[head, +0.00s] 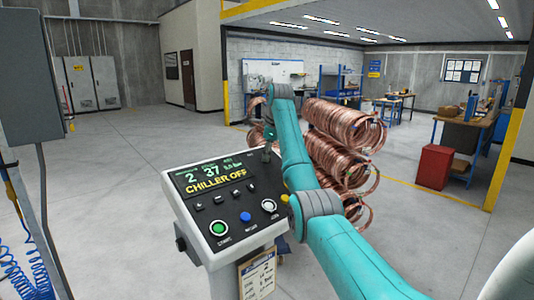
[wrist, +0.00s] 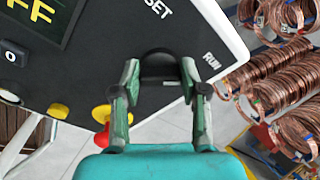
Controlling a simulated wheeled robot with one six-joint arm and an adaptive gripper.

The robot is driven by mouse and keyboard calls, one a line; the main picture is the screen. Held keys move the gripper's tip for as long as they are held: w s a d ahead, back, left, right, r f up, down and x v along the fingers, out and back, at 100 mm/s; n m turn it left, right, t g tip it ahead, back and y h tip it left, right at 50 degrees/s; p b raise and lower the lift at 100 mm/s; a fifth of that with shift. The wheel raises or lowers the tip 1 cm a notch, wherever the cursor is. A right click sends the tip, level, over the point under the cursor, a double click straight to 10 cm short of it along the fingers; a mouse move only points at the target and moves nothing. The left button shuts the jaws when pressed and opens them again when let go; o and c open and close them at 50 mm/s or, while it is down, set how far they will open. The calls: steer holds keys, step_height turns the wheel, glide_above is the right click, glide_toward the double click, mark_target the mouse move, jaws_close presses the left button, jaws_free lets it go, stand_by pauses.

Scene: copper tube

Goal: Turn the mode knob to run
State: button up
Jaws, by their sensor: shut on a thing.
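The control panel (head: 215,205) stands in the middle of the head view, its display (head: 213,178) reading "CHILLER OFF". In the wrist view, my gripper (wrist: 160,76) is shut on the dark mode knob (wrist: 158,57), with one finger on each side. The word "SET" shows beyond the knob and the "RUN" label (wrist: 212,61) to its right. I cannot make out a pointer on the knob. In the head view, my gripper (head: 268,154) is small, at the panel's upper right corner, and I cannot make out the knob there.
A green button (head: 219,228), a blue button (head: 245,217) and a pale round control (head: 268,206) sit on the panel's front part. Stacked copper coils (head: 340,150) stand close behind my arm. A grey cabinet (head: 28,75) is at left. Open floor lies at left.

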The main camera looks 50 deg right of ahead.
stand_by(0.4)
steer(key=o, duration=1.1)
steer(key=shift+o, duration=0.2)
steer(key=shift+r, duration=0.1)
steer(key=d+v, duration=0.1)
steer(key=v, duration=0.6)
steer(key=shift+a, duration=0.4)
steer(key=shift+r, duration=0.15)
